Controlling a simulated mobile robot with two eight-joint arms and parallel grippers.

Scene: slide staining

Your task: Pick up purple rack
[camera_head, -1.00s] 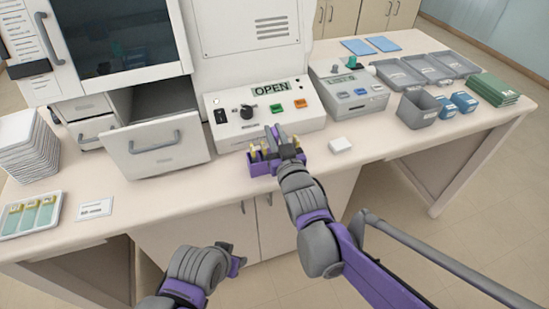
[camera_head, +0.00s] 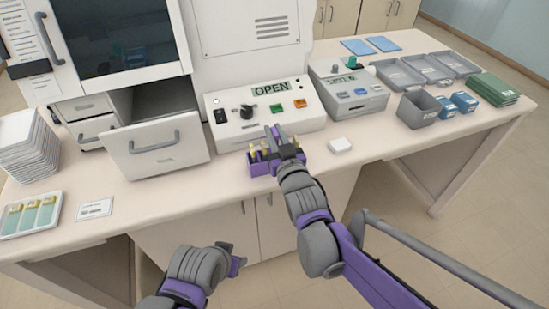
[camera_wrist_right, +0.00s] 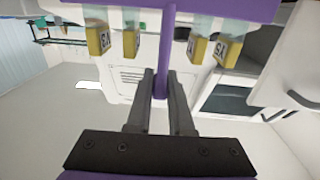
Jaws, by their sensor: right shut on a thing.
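The purple rack (camera_head: 262,168) holds several slides with yellow labelled ends and is at the counter's front part, just before the machine's control panel. In the right wrist view the purple rack (camera_wrist_right: 225,8) spans the top, with yellow slide ends on both sides of a thin purple upright. My right gripper (camera_head: 284,146) is over the rack; in the wrist view its two fingers (camera_wrist_right: 166,85) are shut on that upright. Whether the rack touches the counter is hard to tell. My left gripper (camera_head: 234,258) is low in front of the counter, away from the rack; its jaws are unclear.
The machine's panel reading OPEN (camera_head: 270,89) stands right behind the rack, with an open drawer (camera_head: 156,147) to its left. A slide tray (camera_head: 58,212) and card (camera_head: 95,208) lie at the left.

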